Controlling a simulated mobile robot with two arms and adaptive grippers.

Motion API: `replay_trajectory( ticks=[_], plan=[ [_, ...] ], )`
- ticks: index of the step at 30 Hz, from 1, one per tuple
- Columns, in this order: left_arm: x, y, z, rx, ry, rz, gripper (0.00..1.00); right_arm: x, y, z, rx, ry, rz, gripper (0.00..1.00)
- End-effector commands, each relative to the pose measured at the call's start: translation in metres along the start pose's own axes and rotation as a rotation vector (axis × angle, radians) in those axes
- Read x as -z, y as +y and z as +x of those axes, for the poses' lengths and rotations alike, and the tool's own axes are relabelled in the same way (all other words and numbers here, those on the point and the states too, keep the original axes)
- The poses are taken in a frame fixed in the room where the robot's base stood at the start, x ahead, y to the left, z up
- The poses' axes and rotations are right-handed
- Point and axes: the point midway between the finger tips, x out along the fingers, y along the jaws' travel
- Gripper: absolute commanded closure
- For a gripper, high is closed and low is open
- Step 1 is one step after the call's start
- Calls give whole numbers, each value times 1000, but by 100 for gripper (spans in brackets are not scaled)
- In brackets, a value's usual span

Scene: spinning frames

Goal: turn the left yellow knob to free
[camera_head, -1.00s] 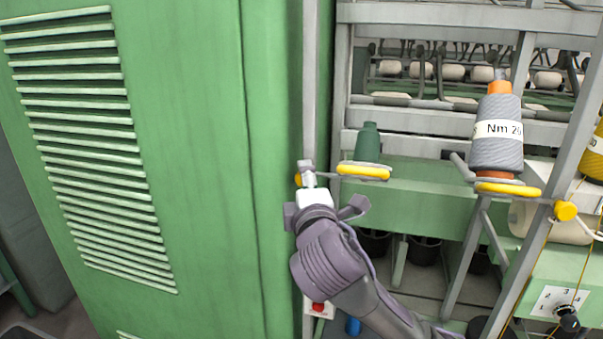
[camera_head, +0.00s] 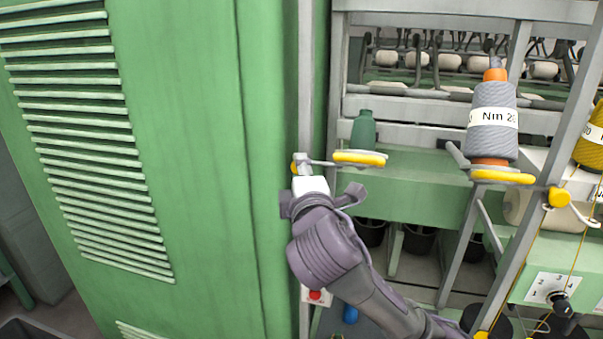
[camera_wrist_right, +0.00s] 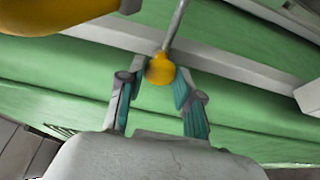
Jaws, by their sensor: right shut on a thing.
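The left yellow knob (camera_head: 294,167) sits on the grey upright post beside the green cabinet. It is mostly hidden behind my right gripper (camera_head: 304,172) in the head view. The right wrist view shows the round knob (camera_wrist_right: 160,68) on a thin grey rod, between the tips of my two fingers. My right gripper (camera_wrist_right: 160,78) is shut on it. The knob's marking, if any, cannot be seen. My left gripper is not in view.
A yellow disc holder (camera_head: 358,158) with a green cone (camera_head: 363,130) stands just right of the gripper. A grey yarn cone (camera_head: 492,125) and another yellow knob (camera_head: 559,197) are farther right. The green cabinet (camera_head: 185,150) closes off the left side.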

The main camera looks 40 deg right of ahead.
Motion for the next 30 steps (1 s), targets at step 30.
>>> replay_trajectory(
  ticks=[30],
  plan=[
    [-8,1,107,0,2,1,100,2,-11,1,-319,1,767,100]
  ],
)
